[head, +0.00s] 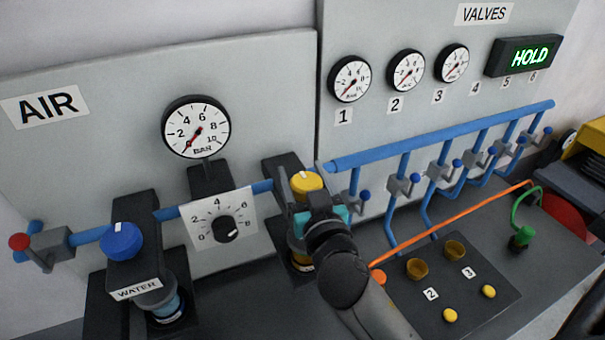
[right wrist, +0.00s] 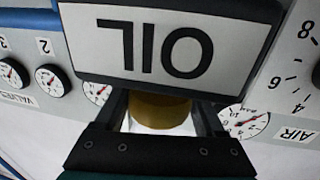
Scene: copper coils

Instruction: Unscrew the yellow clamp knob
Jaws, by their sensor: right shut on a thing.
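The yellow knob (head: 307,183) has a white mark on its top and sits on top of a black block on the blue pipe. My right gripper (head: 311,197) comes from below in the head view and is shut on this knob. In the right wrist view, which is upside down, the knob (right wrist: 160,110) is between the fingers, next to the black block labelled OIL (right wrist: 180,45). The fingertips are partly hidden in both views. An amber bowl (head: 298,250) hangs under the block, mostly behind my gripper. My left gripper is not in view.
A blue knob (head: 121,241) tops the WATER unit at left, with a dial plate (head: 218,230) between. Small valves with blue levers (head: 398,186) stand close on the right. An orange hose (head: 450,224) crosses a dark panel with amber cups and small yellow knobs.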

